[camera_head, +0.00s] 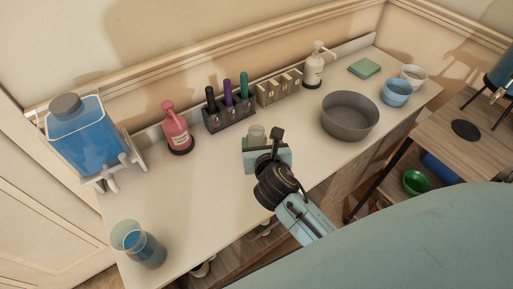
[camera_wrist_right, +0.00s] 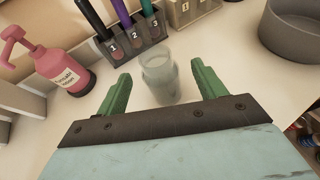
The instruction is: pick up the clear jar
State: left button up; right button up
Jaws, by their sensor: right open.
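The clear jar (camera_wrist_right: 160,79) is a small see-through glass jar standing upright on the light countertop. In the head view the jar (camera_head: 257,132) shows only in part behind my right gripper (camera_head: 266,150). In the right wrist view my right gripper (camera_wrist_right: 160,95) is open, with its green fingers on either side of the near part of the jar. The jar stands between and slightly beyond the fingertips, with gaps on both sides. My left gripper does not show.
Behind the jar stands a numbered holder (camera_head: 229,118) with black, purple and green markers. A pink pump bottle (camera_head: 177,134) is to the left, a grey bowl (camera_head: 349,118) to the right. A blue dispenser (camera_head: 88,140) and blue-filled glass (camera_head: 145,250) stand far left.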

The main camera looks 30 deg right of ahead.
aim_at(258, 138)
jog(key=x, duration=0.2)
jog(key=b+x, duration=0.1)
jog(key=x, duration=0.2)
jog(key=shift+w+a+f+b, duration=0.15)
jog(key=shift+w+f+b, duration=0.2)
jog(key=shift+w, duration=0.15)
jog(key=c, duration=0.8)
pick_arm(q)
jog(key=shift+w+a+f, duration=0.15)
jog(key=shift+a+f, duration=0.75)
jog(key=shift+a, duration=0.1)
pick_arm(e)
grip_shut()
